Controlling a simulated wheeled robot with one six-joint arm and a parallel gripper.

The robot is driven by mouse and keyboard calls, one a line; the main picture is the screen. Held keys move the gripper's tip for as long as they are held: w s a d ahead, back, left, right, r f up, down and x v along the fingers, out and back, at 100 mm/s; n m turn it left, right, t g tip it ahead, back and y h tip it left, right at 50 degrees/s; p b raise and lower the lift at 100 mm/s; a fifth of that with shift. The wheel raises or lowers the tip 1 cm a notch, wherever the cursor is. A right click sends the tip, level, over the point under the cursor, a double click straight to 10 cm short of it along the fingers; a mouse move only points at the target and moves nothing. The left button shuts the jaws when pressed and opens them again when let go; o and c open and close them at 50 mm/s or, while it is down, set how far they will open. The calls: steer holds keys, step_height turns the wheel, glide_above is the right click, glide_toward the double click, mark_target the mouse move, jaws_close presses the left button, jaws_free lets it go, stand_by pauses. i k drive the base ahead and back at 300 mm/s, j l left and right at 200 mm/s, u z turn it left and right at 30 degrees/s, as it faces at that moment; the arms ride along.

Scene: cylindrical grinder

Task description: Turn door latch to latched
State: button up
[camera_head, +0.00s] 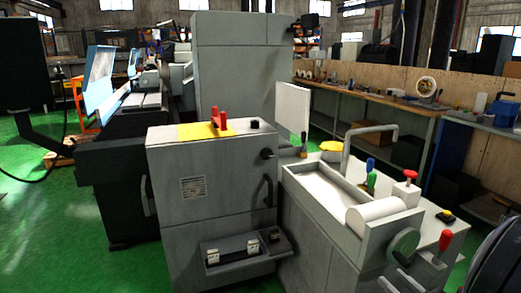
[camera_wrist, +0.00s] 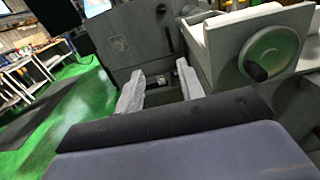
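A grey cabinet (camera_head: 210,215) with a door front stands in the middle of the head view. A small dark knob (camera_head: 268,154), which looks like the door latch, sits near the upper right edge of its front. A dark curved handle (camera_head: 268,190) is below it. The wrist view also shows the cabinet front (camera_wrist: 125,55), the knob (camera_wrist: 161,9) and the handle (camera_wrist: 169,39). I cannot tell which way the latch is turned. My gripper (camera_wrist: 160,72) is open, its two pale fingers apart with nothing between them. It points at the lower cabinet front, below the knob and handle.
A small shelf (camera_head: 238,254) juts from the lower cabinet front. To the right stands a machine bed with a trough (camera_head: 325,188), a round handwheel (camera_head: 404,244) and a red-topped lever (camera_head: 445,241). Green floor (camera_head: 60,225) is open to the left.

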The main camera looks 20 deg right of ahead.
mark_target(266, 154)
steer(key=i+j, duration=0.1)
steer(key=i, duration=0.6)
steer(key=i+j, duration=0.1)
steer(key=i, duration=1.35)
